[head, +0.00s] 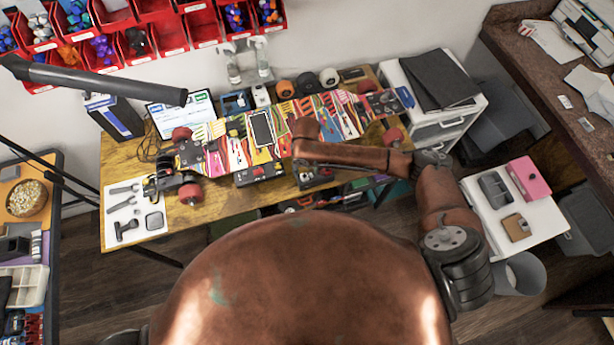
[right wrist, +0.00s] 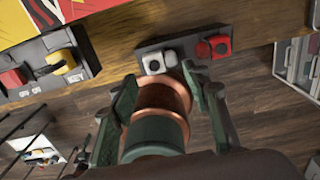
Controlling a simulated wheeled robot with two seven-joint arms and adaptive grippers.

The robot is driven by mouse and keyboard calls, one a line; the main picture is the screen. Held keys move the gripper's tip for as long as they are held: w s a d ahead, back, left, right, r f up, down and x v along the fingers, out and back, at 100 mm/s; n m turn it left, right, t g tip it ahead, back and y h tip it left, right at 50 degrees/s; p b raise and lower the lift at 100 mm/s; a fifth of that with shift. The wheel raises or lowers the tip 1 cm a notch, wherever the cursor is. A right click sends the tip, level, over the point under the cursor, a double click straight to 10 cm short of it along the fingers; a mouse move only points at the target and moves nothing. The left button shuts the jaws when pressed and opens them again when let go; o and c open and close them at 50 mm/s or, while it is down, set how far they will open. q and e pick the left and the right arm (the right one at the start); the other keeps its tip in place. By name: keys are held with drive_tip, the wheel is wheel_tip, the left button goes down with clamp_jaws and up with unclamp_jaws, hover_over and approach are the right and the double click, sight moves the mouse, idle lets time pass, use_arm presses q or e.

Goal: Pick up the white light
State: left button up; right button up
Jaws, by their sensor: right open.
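The white light (right wrist: 160,62) sits at the left end of a dark box at the table edge in the right wrist view. The same box (head: 313,177) shows in the head view, partly covered by my right arm, and the light cannot be made out there. My right gripper (right wrist: 158,79) is open, with green fingers apart. In the right wrist view its fingertips lie just below the light, with no visible contact. In the head view the gripper is largely hidden by my own arm. My left gripper is not in view.
A red button (right wrist: 214,47) sits right of the light on the same box. A second box (right wrist: 45,70) with red and yellow switches stands to the left. A colourful skateboard deck (head: 215,150) lies behind on the wooden table (head: 225,200). Drawers (head: 437,120) stand right.

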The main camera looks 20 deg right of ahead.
sight(307, 175)
drive_tip(key=f, duration=0.5)
drive_tip(key=shift+w+d, duration=0.1)
drive_tip(key=shift+w, duration=0.3)
drive_tip(key=c, duration=0.9)
drive_tip(key=shift+r, duration=0.1)
drive_tip(key=shift+c, duration=0.2)
drive_tip(key=shift+r, duration=0.5)
wheel_tip(307, 175, up, 3)
drive_tip(key=shift+s+f, duration=0.15)
drive_tip(key=shift+f, duration=0.05)
drive_tip(key=s+a+r, duration=0.2)
drive_tip(key=s+r, duration=0.2)
drive_tip(key=s, duration=0.2)
drive_tip(key=s+a+r, duration=0.3)
drive_tip(key=s+r, duration=0.2)
drive_tip(key=s, duration=0.1)
drive_tip(key=shift+s+a+r+b, duration=0.15)
drive_tip(key=shift+s+a+b, duration=0.1)
drive_tip(key=shift+a+b, duration=0.1)
